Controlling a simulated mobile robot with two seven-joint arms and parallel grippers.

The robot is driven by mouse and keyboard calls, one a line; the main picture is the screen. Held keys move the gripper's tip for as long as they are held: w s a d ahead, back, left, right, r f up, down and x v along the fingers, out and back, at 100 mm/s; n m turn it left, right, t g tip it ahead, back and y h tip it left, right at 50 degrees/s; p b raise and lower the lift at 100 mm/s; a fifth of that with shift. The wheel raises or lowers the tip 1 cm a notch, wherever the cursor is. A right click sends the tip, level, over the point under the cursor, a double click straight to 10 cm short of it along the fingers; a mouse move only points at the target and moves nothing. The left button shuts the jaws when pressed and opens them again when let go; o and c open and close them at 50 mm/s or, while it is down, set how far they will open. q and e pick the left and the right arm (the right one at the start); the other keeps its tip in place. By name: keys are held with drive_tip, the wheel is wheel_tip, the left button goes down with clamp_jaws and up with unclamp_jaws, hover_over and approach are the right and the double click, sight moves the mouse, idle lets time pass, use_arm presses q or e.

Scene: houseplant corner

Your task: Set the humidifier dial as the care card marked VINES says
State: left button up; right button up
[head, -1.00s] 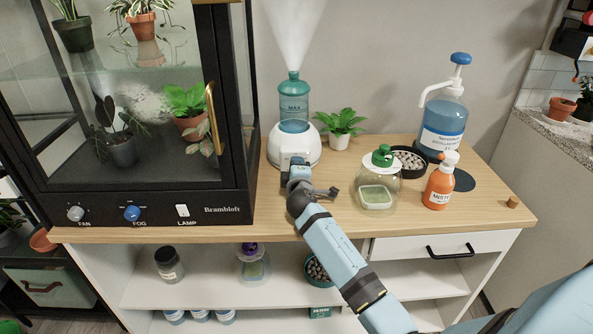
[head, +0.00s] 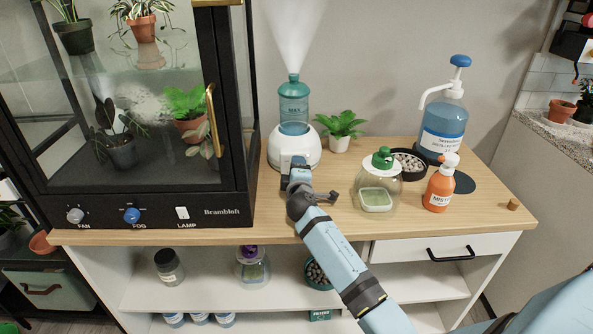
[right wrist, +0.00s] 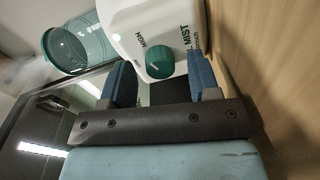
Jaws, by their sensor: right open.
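The humidifier has a white base (head: 294,151) and a teal tank (head: 293,105), and stands on the wooden top beside the glass cabinet, with mist rising from it. Its green dial (right wrist: 159,64) shows in the right wrist view on the white front, with "HIGH" and "MIST" lettering near it; the dial's exact setting is too small to tell. My right gripper (right wrist: 161,72) is open, its two blue fingers on either side of the dial; contact cannot be told. In the head view my right gripper (head: 297,174) hides the dial. No card marked VINES is readable. My left gripper is not in view.
The black-framed cabinet (head: 125,207) stands close on the left. To the right are a small potted plant (head: 340,130), a green-lidded jar (head: 378,186), a dark pebble dish (head: 410,162), an orange bottle (head: 439,186) and a large pump bottle (head: 443,125).

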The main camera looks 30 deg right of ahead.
drive_tip(key=p+v, duration=0.1)
drive_tip(key=v, duration=1.1)
drive_tip(key=shift+s+a, duration=0.1)
drive_tip(key=shift+s, duration=0.15)
drive_tip(key=shift+s+a, duration=0.25)
drive_tip(key=shift+s, duration=0.2)
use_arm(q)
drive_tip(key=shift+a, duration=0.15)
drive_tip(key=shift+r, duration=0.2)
